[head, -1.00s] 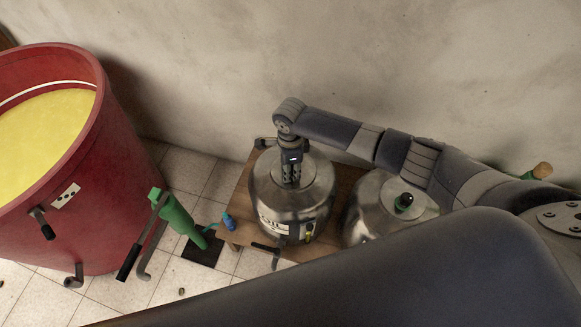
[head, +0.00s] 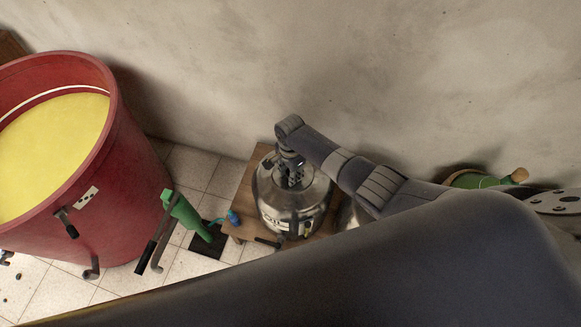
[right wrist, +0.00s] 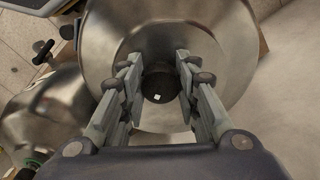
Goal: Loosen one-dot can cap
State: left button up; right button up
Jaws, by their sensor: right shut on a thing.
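A shiny metal can (head: 272,205) stands on a low wooden table (head: 243,213). My right gripper (head: 291,180) reaches down onto its top from above. In the right wrist view, the gripper (right wrist: 157,70) has its fingers on either side of a dark round cap (right wrist: 158,86) with one small white dot, shut on it. The cap sits at the centre of the can's top. Whether it has turned cannot be told. My left gripper is not in view.
A second metal can (head: 346,215) stands to the right, mostly hidden behind my arm; it also shows in the right wrist view (right wrist: 50,112). A wall is behind.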

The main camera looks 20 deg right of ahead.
jog(key=n, duration=0.3)
jog(key=n+p, duration=0.1)
jog(key=n, duration=0.2)
jog(key=shift+s+n, duration=0.2)
jog(key=shift+n, duration=0.1)
jog(key=n, duration=0.6)
jog(key=shift+d+f+p, duration=0.1)
jog(key=shift+p, duration=0.2)
jog(key=shift+s, duration=0.1)
jog(key=o, duration=1.1)
jog(key=shift+w, duration=0.2)
jog(key=shift+r, duration=0.55)
notch_tip(320, 180, up, 11)
jog(key=shift+f, duration=0.1)
